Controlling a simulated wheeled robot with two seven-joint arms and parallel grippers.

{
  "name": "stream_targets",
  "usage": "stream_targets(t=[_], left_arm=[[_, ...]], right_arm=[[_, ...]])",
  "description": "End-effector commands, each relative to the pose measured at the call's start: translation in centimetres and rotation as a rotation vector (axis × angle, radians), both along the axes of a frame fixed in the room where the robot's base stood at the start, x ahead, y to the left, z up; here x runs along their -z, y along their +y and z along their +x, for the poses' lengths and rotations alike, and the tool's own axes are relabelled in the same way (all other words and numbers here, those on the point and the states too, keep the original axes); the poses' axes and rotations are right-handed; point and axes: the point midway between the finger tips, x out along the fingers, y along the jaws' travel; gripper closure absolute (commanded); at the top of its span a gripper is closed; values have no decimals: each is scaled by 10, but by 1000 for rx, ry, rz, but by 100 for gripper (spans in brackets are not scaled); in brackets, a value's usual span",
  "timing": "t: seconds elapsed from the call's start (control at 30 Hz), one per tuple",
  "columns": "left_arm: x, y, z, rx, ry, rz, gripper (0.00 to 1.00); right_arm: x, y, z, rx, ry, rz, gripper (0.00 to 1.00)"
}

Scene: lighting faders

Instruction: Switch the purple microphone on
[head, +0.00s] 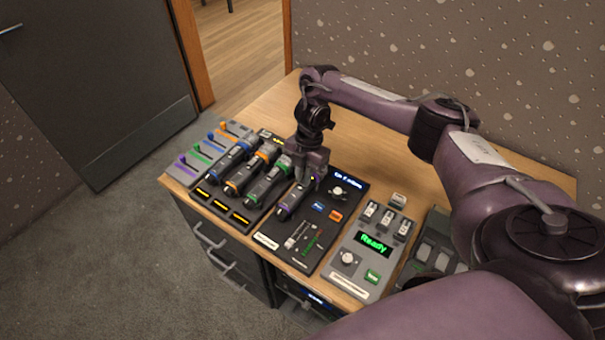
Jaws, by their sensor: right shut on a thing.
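The purple microphone (291,205) is dark with a purple band near its upper end. It lies tilted over the left part of the black control panel, to the right of the other microphones. My right gripper (311,176) comes down from above and is shut on its upper end, covering part of it. I cannot tell whether the microphone touches the panel. Its switch is too small to make out. My left gripper is not in view.
Microphones with blue (229,163), orange (247,172) and green (269,181) bands lie in a charging rack at left. Beside it are coloured faders (198,150). The black panel (272,240) and a grey unit reading "Ready" (374,243) stand rightward. The desk's back is clear (270,105).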

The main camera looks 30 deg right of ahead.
Motion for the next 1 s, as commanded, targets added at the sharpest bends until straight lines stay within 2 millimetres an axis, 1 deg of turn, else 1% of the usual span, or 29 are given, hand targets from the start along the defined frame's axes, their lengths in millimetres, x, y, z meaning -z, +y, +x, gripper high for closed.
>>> stream_targets(t=[0.03, 0.1, 0.47, 0.5, 0.63, 0.67, 0.9, 1.0], left_arm=[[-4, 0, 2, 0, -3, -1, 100], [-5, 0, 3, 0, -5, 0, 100], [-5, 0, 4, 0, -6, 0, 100], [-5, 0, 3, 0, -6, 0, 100], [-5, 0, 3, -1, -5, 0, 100], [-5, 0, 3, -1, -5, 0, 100], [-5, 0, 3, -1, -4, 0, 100], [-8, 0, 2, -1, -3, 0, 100]], right_arm=[[-2, 0, 1, 1, 8, 22, 100], [-2, -1, 1, 1, 15, 43, 100], [-1, -1, 1, -1, 19, 58, 100], [-1, -1, 1, -1, 19, 58, 84], [-1, -1, 1, -1, 18, 57, 67], [-1, -1, 1, -1, 18, 57, 65], [-1, -2, 1, 0, 18, 56, 65], [-8, -3, 2, 0, 17, 56, 65]])
